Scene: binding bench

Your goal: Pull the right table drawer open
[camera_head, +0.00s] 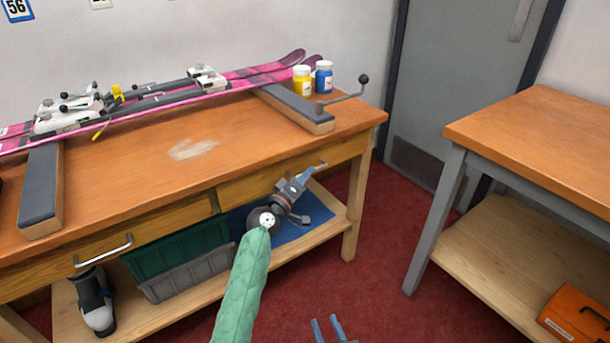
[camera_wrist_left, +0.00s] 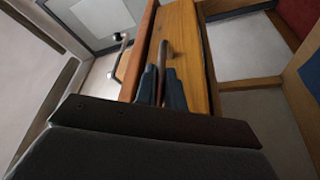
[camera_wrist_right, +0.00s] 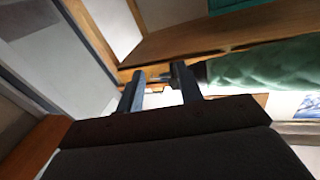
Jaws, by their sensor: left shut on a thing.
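The right table drawer (camera_head: 262,184) is a wooden front under the right half of the orange-topped workbench. Its metal bar handle (camera_head: 318,165) is near the front's right part. My left gripper (camera_head: 304,176) is at this handle. In the left wrist view the fingers (camera_wrist_left: 162,88) are closed around the handle bar (camera_wrist_left: 164,56). The drawer looks about flush with the bench; a small gap cannot be told. My right gripper (camera_head: 328,328) is low in front of the bench, empty, its fingers apart; they also show in the right wrist view (camera_wrist_right: 158,88).
The left drawer's handle (camera_head: 104,252) is at lower left. Green and grey crates (camera_head: 180,252) and a ski boot (camera_head: 96,302) are on the lower shelf. Pink skis (camera_head: 150,105) and two bottles (camera_head: 303,80) are on top. Red floor is free before a second table (camera_head: 560,140).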

